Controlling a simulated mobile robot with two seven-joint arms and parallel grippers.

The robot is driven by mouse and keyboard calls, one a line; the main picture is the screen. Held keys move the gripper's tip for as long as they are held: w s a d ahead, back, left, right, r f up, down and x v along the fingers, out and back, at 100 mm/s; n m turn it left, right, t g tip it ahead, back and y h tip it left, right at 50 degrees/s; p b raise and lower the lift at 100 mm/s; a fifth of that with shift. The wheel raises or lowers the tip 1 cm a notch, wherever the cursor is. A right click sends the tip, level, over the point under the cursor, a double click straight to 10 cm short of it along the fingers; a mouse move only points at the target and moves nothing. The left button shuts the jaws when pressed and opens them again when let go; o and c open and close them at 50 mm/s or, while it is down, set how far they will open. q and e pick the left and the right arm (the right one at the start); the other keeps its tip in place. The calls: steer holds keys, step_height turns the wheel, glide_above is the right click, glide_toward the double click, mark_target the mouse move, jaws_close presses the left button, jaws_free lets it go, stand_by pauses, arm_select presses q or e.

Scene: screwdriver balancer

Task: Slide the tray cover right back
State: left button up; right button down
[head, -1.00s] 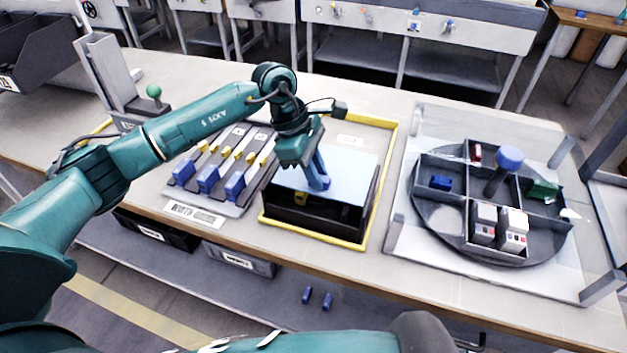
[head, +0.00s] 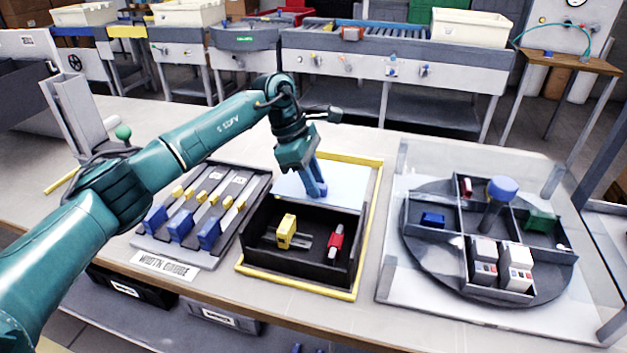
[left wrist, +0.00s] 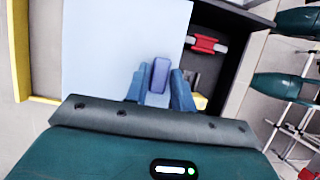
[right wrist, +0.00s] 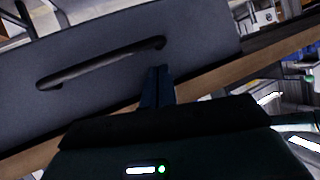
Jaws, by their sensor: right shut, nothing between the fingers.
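The pale blue tray cover (head: 346,182) lies over the back part of the black tray (head: 292,272); it also shows in the left wrist view (left wrist: 105,45). The front of the tray is uncovered, showing a yellow piece (head: 286,231) and a red piece (head: 335,241) inside. My left gripper (head: 318,190) is at the cover, its fingers (left wrist: 158,88) shut on the cover's upright blue handle (left wrist: 160,74). My right gripper (right wrist: 157,72) is shut and empty, in front of a dark grey panel with a black bar handle (right wrist: 100,63); it is outside the head view.
A yellow frame (head: 372,215) surrounds the tray. The width gauge board (head: 255,196) with blue-handled tools is to its left. A round divided turntable (head: 425,255) on a clear-sided base stands to the right. Bins sit below the bench's front edge.

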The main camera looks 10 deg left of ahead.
arm_select(q)
steer(key=o, duration=0.3)
steer(key=v, duration=1.3)
